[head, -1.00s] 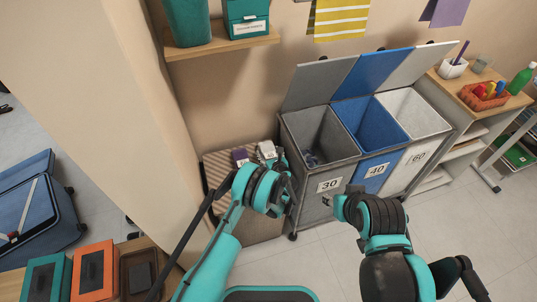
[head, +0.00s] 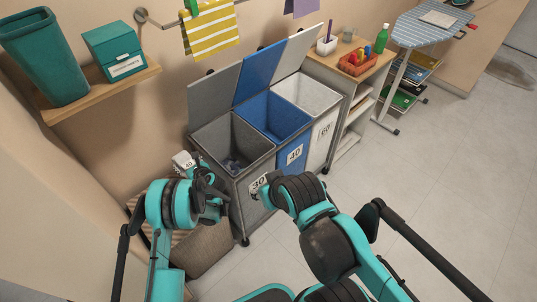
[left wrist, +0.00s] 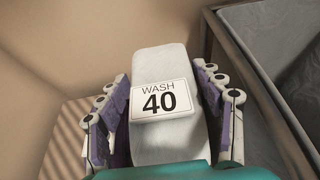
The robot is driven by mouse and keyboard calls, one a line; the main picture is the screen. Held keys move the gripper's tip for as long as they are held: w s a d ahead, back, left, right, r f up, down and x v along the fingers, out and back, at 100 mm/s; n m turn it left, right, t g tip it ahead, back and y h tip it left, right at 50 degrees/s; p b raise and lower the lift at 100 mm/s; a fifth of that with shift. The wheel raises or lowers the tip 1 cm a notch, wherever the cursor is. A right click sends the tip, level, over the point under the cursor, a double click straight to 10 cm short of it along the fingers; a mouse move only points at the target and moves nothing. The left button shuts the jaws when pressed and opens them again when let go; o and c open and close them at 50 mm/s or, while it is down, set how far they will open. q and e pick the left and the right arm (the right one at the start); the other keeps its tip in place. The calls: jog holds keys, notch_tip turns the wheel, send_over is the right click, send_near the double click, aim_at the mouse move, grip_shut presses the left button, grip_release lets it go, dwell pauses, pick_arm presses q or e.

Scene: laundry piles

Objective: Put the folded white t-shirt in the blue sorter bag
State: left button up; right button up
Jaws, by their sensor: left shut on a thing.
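The folded white t-shirt (left wrist: 165,65) carries a "WASH 40" label and stands between the purple finger pads of my left gripper (left wrist: 162,112), which is shut on it. In the head view the t-shirt (head: 184,160) shows just past my left gripper (head: 193,178), left of the grey bag. The blue sorter bag (head: 289,127) is the middle one of three, marked 40, with its blue lid raised. My right gripper (head: 262,190) is in front of the grey bag; its fingers are mostly hidden.
The grey bag (head: 212,136) marked 30 holds dark items; the white bag (head: 321,106) marked 60 is at the right. All lids are up. A shelf (head: 105,98) with teal containers is at the left. A side table (head: 330,64) stands right of the sorter. Open floor is at the right.

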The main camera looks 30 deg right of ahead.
dwell(0.3)
pick_arm(q)
jog(key=s+a+r, duration=0.4)
jog(key=a+r, duration=0.1)
jog(key=r, duration=0.4)
jog(key=s+a+r, duration=0.4)
jog(key=r, duration=0.6)
jog(key=s+a+r, duration=0.4)
jog(key=s, duration=0.3)
jog(key=s+a+r, duration=0.4)
jog(key=s, duration=0.3)
jog(key=shift+s+a, duration=0.2)
jog(key=shift+s, duration=0.05)
jog(key=shift+s+f, duration=0.1)
